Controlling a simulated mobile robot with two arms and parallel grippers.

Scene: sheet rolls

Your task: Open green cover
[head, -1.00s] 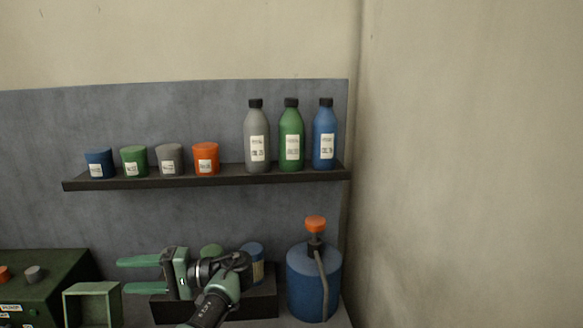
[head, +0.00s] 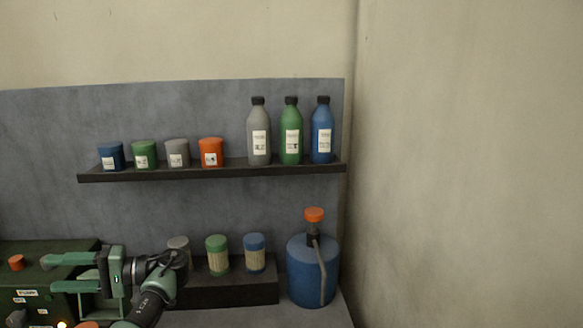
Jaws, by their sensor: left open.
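A pale green hollow, box-like cover (head: 101,304) stands at the right end of the dark green control box (head: 22,281), at the lower left. My left gripper (head: 47,273) is open, with its two green fingers pointing left across the face of the control box. The gripper hides the upper part of the cover, and I cannot tell whether they touch. No object shows between the fingers. My right gripper is not in view.
Grey (head: 180,245), green (head: 217,254) and blue canisters (head: 254,252) stand on a dark step (head: 235,292), beside a blue pump bottle (head: 304,272). A shelf (head: 215,172) above holds cups and bottles.

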